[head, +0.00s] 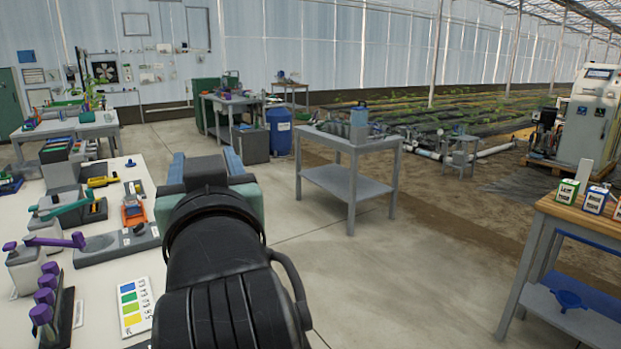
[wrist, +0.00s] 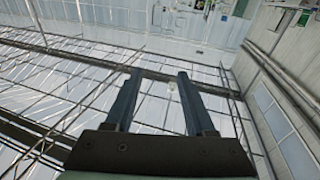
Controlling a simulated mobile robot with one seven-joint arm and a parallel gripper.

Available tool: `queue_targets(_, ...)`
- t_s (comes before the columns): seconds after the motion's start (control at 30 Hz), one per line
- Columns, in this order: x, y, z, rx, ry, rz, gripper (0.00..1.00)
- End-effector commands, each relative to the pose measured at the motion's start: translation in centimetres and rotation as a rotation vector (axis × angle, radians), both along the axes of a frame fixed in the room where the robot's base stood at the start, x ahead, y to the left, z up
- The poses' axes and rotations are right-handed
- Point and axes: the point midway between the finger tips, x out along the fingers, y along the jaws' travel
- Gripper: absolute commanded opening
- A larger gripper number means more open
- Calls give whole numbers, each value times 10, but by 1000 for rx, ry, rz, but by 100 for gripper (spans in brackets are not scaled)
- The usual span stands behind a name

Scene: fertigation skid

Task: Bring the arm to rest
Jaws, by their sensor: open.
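My gripper (head: 206,163) is in the lower middle of the head view, at the end of my black arm, raised beside the right edge of the white bench. Its two blue-grey fingers stand apart. In the wrist view the fingers (wrist: 158,100) are spread with nothing between them. Behind them the wrist view shows the greenhouse roof and wall at a tilt, so the gripper points upward and away from any work surface. My arm hides part of the bench edge and the floor.
The white bench (head: 105,264) at left holds purple-capped bottles (head: 42,313), a colour chart (head: 135,306) and several tools. A grey cart (head: 345,182) stands ahead. A wood-topped table (head: 590,221) with small boxes is at right. The floor (head: 400,270) between is clear.

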Motion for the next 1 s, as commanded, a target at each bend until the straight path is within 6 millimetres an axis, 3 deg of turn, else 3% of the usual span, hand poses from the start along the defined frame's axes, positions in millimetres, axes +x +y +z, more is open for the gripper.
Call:
queue_targets(0.03,-17,-20,28,46,-127,-48,55)
queue_targets(0.1,-44,-49,65,94,-300,-123,55)
queue_targets(0.17,-72,-75,91,123,-443,-191,55)
queue_targets(0.3,-149,-124,143,153,-745,-347,55)
queue_targets(0.33,-142,-121,165,152,-726,-336,55)
queue_targets(0.4,-140,-120,190,151,-721,-333,55)
queue_targets(0.7,-139,-119,280,152,-718,-328,55)
queue_targets(0.83,-139,-118,308,152,-716,-327,55)
queue_targets(1.0,-139,-118,325,152,-716,-326,55)
